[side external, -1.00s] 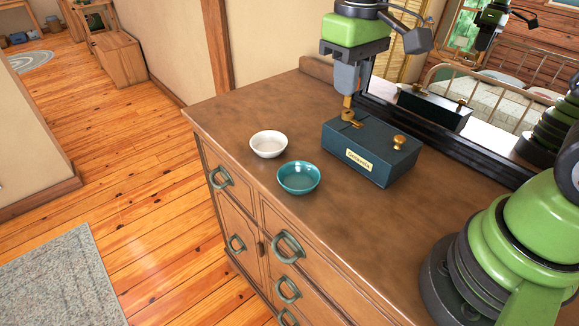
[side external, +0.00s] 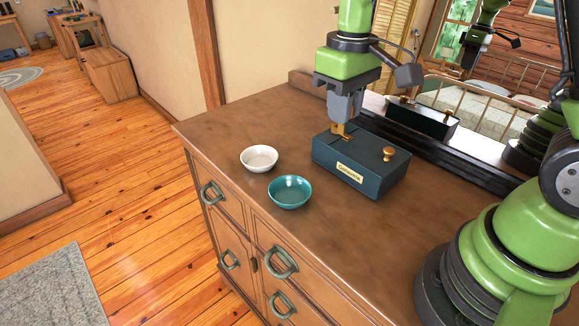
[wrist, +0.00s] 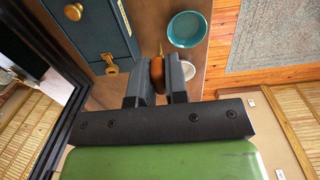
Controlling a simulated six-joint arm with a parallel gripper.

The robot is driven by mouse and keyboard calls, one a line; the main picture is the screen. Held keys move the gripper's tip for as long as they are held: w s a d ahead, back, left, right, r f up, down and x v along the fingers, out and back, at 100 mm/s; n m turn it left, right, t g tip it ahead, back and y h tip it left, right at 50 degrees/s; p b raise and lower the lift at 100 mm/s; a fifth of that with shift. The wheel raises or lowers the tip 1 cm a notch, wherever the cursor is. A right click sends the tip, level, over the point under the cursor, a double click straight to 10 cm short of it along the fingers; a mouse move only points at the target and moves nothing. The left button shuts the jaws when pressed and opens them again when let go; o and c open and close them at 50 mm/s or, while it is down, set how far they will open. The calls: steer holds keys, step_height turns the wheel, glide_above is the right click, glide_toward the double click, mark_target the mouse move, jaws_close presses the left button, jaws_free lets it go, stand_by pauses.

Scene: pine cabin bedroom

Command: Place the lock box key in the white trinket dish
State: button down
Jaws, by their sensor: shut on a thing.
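The dark teal lock box (side external: 345,172) stands on the dresser, with a brass knob (side external: 389,154) and a brass fitting (wrist: 111,65) on its lid. My gripper (side external: 342,123) is shut on the key (wrist: 157,70), pointing down at the box's far left end. In the wrist view the key is orange-brown between the fingers, with a thin brass tip beside the box's edge. Whether it touches the box is unclear. The white trinket dish (side external: 259,158) stands left of the box and looks empty; my finger partly hides it in the wrist view (wrist: 188,70).
A dark-framed mirror (side external: 455,155) runs behind the box. Bare dresser top (side external: 330,235) lies in front of the box.

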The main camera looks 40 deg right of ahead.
steer(key=s+d+f, duration=0.7)
steer(key=s+d, duration=0.3)
steer(key=d, duration=0.2)
steer(key=f, duration=0.3)
steer(key=d+f, duration=0.1)
steer(key=f, duration=0.1)
steer(key=shift+s+f, duration=0.2)
steer(key=shift+s, duration=0.05)
steer(key=shift+w+f, duration=0.1)
steer(key=shift+f, duration=2.15)
steer(key=shift+f, duration=0.1)
steer(key=c, duration=1.1)
jaws_free()
